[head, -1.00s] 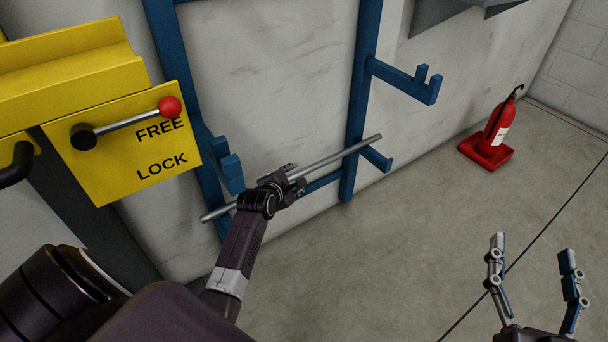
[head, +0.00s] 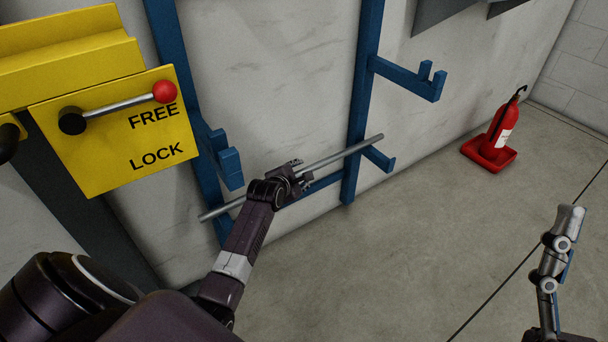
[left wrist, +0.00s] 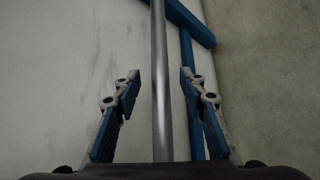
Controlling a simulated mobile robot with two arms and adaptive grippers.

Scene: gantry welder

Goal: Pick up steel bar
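The steel bar (head: 335,157) is a long thin grey rod lying across the blue rack (head: 362,110) by the wall. My left gripper (head: 296,170) is at the middle of the bar. In the left wrist view the bar (left wrist: 160,90) runs between the two spread fingers of this gripper (left wrist: 159,78), with a gap on each side. My right gripper (head: 567,215) is at the lower right, away from the bar, seen edge-on with its fingers overlapping, so its opening is hidden.
A yellow panel (head: 115,165) marked FREE and LOCK, with a red-knobbed lever (head: 118,106), is at the left. An upper rack arm (head: 405,77) juts out above the bar. A red fire extinguisher (head: 497,135) stands by the wall. The floor (head: 400,260) at centre right is clear.

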